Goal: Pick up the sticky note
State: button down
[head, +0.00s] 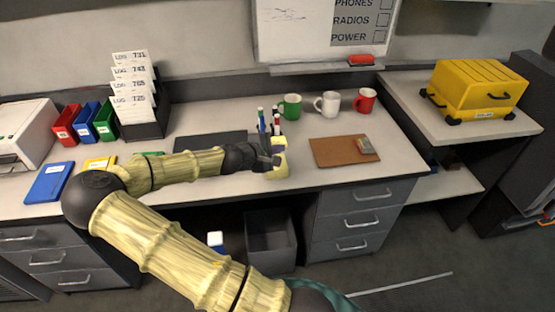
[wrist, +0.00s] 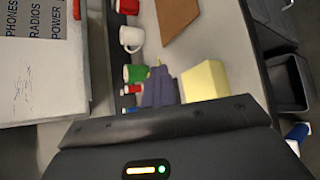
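The sticky note pad (head: 281,170) is a pale yellow block on the desk near its front edge. In the wrist view the yellow block (wrist: 204,81) is large and close, just right of centre. My gripper (head: 271,160) reaches in from the left, and its dark tip overlaps the pad in the head view. In the wrist view, dark grey prong-like shapes lie directly left of the block. I cannot tell whether these are my fingers or the pen holder. The block shows no clear finger on its right side. Whether my gripper touches the pad cannot be told.
Pens (head: 262,120) stand upright just behind my gripper. Green (head: 290,106), white (head: 327,103) and red (head: 365,101) mugs stand at the back. A brown clipboard (head: 335,151) lies to the right. A grey bin (head: 270,243) stands under the desk.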

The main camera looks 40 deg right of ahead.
jog(key=shift+r, duration=0.7)
jog(key=w+a+f+n+t+y, duration=0.2)
jog(key=a+f+n+t+y, duration=0.1)
jog(key=a, duration=0.7)
jog(key=w+a+f+n+t+y, duration=0.3)
jog(key=a+n+t, duration=0.1)
jog(key=a, duration=0.6)
jog(key=w+a+f+n+t+y, duration=0.3)
jog(key=a+n, duration=0.3)
jog(key=a, duration=0.4)
jog(key=shift+w+t, duration=0.25)
jog(key=shift+t, duration=0.05)
jog(key=shift+f, duration=0.1)
